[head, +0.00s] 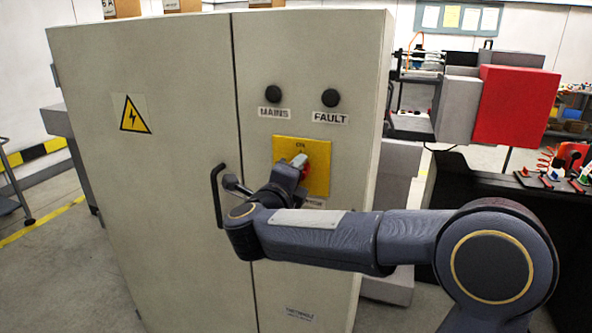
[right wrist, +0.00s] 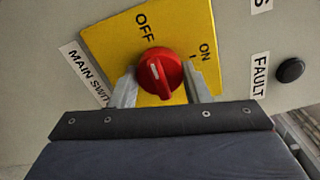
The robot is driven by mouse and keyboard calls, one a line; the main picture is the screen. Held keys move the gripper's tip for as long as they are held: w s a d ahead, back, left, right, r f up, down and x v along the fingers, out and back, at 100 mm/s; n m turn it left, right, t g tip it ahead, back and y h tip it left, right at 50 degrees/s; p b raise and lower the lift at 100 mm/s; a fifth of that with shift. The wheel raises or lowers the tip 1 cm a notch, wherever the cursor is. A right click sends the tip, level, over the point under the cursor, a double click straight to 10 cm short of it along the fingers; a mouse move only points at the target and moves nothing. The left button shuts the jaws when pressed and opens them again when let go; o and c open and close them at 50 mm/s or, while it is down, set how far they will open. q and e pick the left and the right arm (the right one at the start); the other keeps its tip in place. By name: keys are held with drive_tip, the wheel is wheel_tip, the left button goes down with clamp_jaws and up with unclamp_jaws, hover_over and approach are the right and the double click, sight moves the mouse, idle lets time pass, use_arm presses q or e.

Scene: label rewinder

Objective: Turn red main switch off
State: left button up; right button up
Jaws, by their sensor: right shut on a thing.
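The red main switch (right wrist: 158,73) is a round knob with a white mark on a yellow plate (right wrist: 188,28) lettered OFF and ON. In the right wrist view my right gripper (right wrist: 163,84) has one finger on each side of the knob and is shut on it. The mark lies on the knob's left part; its exact setting is hard to tell. In the head view my right gripper (head: 300,163) reaches the yellow plate (head: 318,153) and hides most of the knob. My left gripper is not in view.
The plate is on a tall beige cabinet (head: 170,190) with a black door handle (head: 216,195) left of my right wrist. Two black round lamps (head: 272,93) labelled MAINS and FAULT sit above. A red and grey machine (head: 512,105) stands behind at the right.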

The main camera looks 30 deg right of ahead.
drive_tip(key=shift+n, duration=0.3)
drive_tip(key=o, duration=1)
drive_tip(key=shift+c, duration=0.2)
drive_tip(key=shift+a, duration=0.1)
drive_tip(key=v, duration=0.7)
drive_tip(key=shift+s+a+b, duration=0.25)
drive_tip(key=shift+s+b, duration=0.05)
drive_tip(key=shift+b, duration=0.1)
